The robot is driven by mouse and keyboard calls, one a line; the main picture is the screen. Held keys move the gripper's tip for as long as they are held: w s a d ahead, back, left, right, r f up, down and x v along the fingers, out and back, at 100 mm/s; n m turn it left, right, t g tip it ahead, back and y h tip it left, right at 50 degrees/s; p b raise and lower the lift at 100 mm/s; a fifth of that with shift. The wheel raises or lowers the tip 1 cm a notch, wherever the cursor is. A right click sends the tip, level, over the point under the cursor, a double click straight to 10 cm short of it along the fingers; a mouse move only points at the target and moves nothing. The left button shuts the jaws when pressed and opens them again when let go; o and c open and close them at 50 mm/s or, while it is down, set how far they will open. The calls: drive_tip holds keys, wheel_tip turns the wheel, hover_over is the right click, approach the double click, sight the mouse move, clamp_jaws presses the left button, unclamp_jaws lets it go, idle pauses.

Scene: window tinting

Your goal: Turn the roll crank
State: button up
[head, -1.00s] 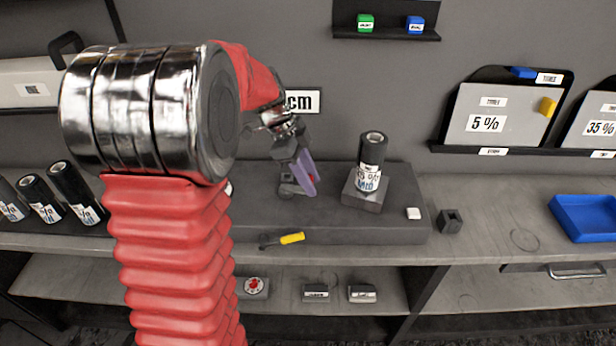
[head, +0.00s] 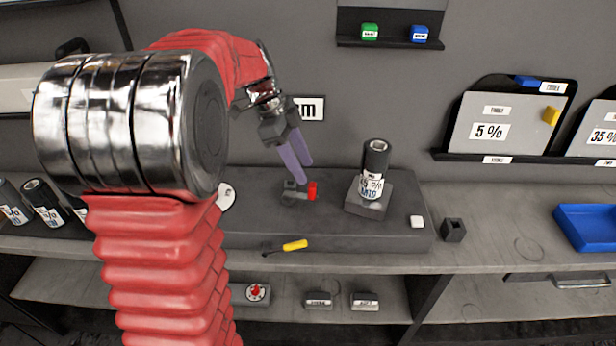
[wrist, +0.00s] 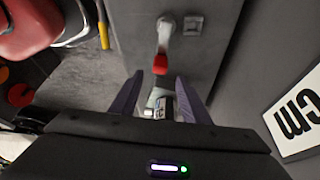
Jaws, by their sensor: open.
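The roll crank, a grey arm (head: 295,194) with a red knob (head: 312,191), is on the dark bench block. My gripper (head: 303,173) has two purple fingers, spread apart and empty, pointing down just above and behind the knob. In the wrist view the red knob (wrist: 160,68) appears near the opening between the fingertips (wrist: 160,79). The crank's grey arm (wrist: 165,32) runs away from it. Contact with the knob is not visible. The film roll (head: 374,165), dark with a white label, stands upright on a grey holder (head: 368,202) to the right of the crank.
A yellow-handled tool (head: 295,245) lies at the block's front edge. Other dark rolls (head: 42,200) stand at the left. A blue tray (head: 588,226) is at the far right.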

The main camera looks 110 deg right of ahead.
drive_tip(key=v, duration=0.6)
drive_tip(key=shift+r, duration=0.25)
drive_tip(key=shift+w, duration=0.1)
idle(0.4)
